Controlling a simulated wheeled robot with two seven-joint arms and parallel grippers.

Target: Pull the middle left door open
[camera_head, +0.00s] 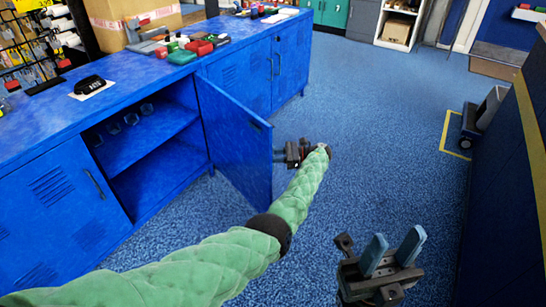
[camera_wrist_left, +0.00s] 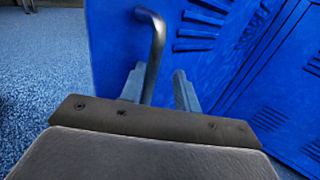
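The middle left door (camera_head: 235,140) is a blue cabinet door and stands swung well out from the long blue counter. The shelf space behind it (camera_head: 150,140) is exposed. My left gripper (camera_head: 292,153) is at the door's outer edge, partly hidden by the door. In the left wrist view, the bent metal handle (camera_wrist_left: 155,45) runs down between the fingers of my left gripper (camera_wrist_left: 158,85), close to the left finger. The fingers are apart, with a gap beside the handle. My right gripper (camera_head: 397,240) is open and empty over the floor at lower right.
Several glasses (camera_head: 130,118) stand on the upper shelf inside. The counter top (camera_head: 130,75) holds a black object, tools and a cardboard box (camera_head: 135,18). Another dark counter (camera_head: 510,165) stands at the right. Blue carpet (camera_head: 370,120) between them is largely clear.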

